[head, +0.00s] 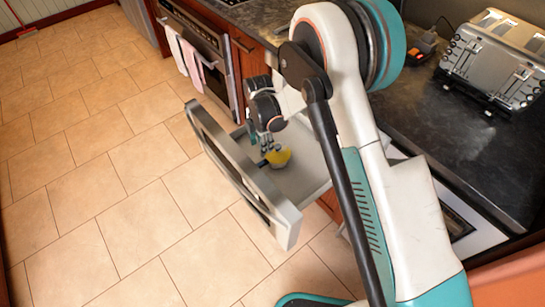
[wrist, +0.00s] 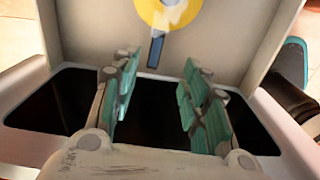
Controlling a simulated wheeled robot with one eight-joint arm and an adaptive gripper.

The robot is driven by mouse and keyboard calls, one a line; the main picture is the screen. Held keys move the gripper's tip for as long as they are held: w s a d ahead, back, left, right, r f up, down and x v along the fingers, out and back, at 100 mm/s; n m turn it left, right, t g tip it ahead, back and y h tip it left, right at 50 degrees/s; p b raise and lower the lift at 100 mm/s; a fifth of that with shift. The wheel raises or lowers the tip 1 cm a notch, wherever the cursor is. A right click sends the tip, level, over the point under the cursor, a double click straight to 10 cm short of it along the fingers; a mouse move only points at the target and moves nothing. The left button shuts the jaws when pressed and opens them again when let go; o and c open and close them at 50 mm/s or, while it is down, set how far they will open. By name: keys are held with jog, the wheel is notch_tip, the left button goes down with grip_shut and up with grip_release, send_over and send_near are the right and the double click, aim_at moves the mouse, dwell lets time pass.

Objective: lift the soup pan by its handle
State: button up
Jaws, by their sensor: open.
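The soup pan (head: 279,158) is small and yellow and sits inside the open drawer. It also shows at the top of the wrist view (wrist: 181,15), cut off by the frame edge. Its short dark handle (wrist: 156,49) points toward the drawer front. My gripper (head: 269,149) is over the drawer, close to the pan in the head view. In the wrist view my gripper (wrist: 160,68) has its teal-padded fingers spread apart with nothing between them. The handle appears beyond the fingertips, roughly in line with the gap. The exact height above the handle cannot be told.
The pulled-out drawer (head: 308,178) has a tall front panel (head: 240,172) with a dark window. A counter (head: 455,130) with a toaster (head: 494,58) is at the right. An oven with towels (head: 188,60) is behind. The tiled floor at left is clear.

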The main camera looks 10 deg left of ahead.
aim_at(261, 163)
notch_tip(261, 163, down, 9)
jog(key=b, duration=0.3)
jog(key=shift+a, duration=0.1)
jog(key=f+b, duration=0.2)
jog(key=f, duration=0.3)
jog(key=shift+a+b, duration=0.25)
jog(key=shift+b, duration=0.15)
grip_shut()
